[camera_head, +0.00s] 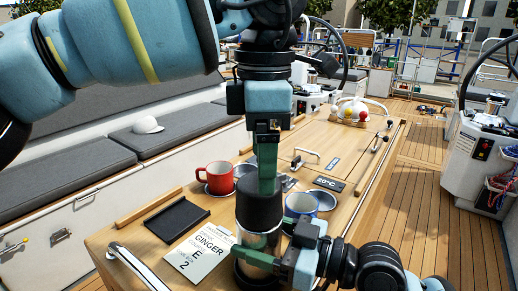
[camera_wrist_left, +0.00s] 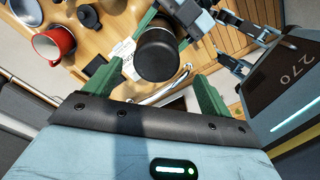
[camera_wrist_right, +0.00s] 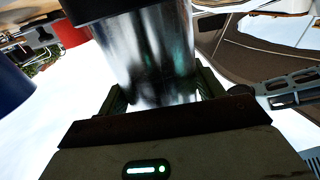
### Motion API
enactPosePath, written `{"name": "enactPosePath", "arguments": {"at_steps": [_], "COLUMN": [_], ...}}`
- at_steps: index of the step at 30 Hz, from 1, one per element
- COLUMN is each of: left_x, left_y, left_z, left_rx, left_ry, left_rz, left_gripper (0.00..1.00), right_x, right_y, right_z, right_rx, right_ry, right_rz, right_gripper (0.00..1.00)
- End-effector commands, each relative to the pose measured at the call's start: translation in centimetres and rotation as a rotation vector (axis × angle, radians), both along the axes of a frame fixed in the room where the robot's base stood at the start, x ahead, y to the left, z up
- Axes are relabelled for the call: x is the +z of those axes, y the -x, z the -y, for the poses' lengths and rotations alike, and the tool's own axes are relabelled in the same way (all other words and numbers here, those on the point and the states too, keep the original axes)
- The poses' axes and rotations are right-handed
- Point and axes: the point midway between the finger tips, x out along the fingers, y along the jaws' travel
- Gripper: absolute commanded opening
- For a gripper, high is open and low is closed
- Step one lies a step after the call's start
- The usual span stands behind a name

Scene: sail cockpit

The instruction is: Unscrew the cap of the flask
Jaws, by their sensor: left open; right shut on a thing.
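The flask stands upright, with a steel body (camera_head: 256,241) and a black cap (camera_head: 259,204) on top. My right gripper (camera_head: 268,262) is shut on the lower part of the steel body; the right wrist view shows the shiny body (camera_wrist_right: 150,55) between its fingers. My left gripper (camera_head: 267,172) points down from above at the cap. In the left wrist view its green fingers are spread on either side of the round black cap (camera_wrist_left: 158,54), apparently with gaps. The far finger is partly hidden in the head view.
A red mug (camera_head: 218,178) and a blue mug (camera_head: 301,204) stand close behind the flask. A black tray (camera_head: 178,219) and a printed card (camera_head: 200,252) lie to the left on the wooden table (camera_head: 125,238). A metal rail (camera_head: 140,268) is at the front left.

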Motion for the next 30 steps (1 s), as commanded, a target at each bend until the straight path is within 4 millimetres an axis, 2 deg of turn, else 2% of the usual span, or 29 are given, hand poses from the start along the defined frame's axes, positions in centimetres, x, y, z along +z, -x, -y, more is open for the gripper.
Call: {"name": "enactPosePath", "arguments": {"at_steps": [30], "left_x": [0.08], "left_y": [-0.2], "left_z": [-0.25], "left_rx": [-1.686], "left_ry": [0.009], "left_rz": [-0.011], "left_gripper": [0.83], "right_x": [-0.04], "right_y": [0.0], "right_z": [0.01], "right_rx": [0.0], "right_ry": [0.001], "right_rz": [0.0], "right_gripper": [0.03]}}
